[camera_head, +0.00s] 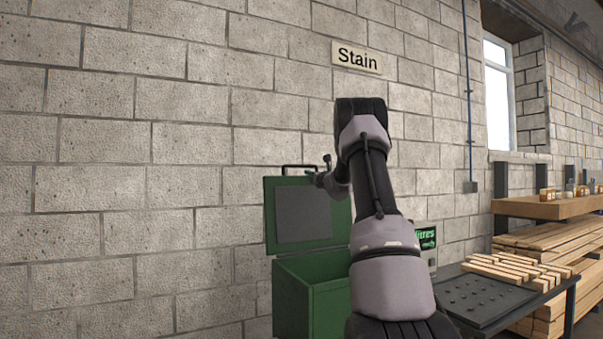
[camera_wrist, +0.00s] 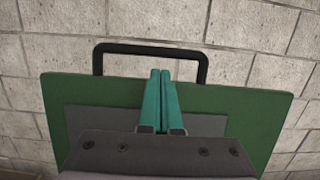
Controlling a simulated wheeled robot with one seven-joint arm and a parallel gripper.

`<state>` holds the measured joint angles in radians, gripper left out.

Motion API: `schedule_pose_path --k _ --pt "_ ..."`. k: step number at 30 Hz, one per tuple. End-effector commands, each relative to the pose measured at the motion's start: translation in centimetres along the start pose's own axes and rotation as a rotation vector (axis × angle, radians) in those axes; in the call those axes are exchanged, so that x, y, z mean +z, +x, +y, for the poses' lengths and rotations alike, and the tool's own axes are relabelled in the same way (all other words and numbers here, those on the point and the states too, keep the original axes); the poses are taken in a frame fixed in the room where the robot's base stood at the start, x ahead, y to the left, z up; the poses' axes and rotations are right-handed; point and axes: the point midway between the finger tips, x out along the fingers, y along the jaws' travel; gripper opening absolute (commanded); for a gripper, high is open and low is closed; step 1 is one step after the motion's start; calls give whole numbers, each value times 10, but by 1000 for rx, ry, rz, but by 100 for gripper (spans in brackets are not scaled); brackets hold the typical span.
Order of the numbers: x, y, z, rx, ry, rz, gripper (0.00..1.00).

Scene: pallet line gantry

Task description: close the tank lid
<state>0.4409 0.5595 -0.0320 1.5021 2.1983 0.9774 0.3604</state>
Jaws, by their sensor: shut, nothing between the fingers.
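The green tank (camera_head: 318,300) stands against the block wall, partly hidden behind my arm. Its green lid (camera_head: 270,215) with a grey inner panel stands raised, upright against the wall side. In the wrist view the lid (camera_wrist: 60,100) fills the lower part, with a black bar handle (camera_wrist: 150,48) along its top edge. The handle also shows small at the lid's top in the head view (camera_head: 297,168). My gripper (camera_wrist: 161,72) has its teal fingers together and empty, in front of the lid's top edge and just below the handle bar. Whether they touch the lid I cannot tell.
A green display (camera_head: 427,238) is right of the tank. A dark bench (camera_head: 478,300) with wooden strips (camera_head: 515,268) and stacked timber stands further right. The wall left of the tank is bare.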

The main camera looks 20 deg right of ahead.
Motion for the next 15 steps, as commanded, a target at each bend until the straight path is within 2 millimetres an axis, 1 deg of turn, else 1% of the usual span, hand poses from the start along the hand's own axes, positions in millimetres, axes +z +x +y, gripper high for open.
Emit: schedule_pose_path --k 1,6,10,15 --pt "-1 10 1 1 -2 0 0" --pt "-1 37 1 1 -1 0 0" --pt "0 49 1 1 -2 0 0" --pt "0 54 1 1 -1 1 0"
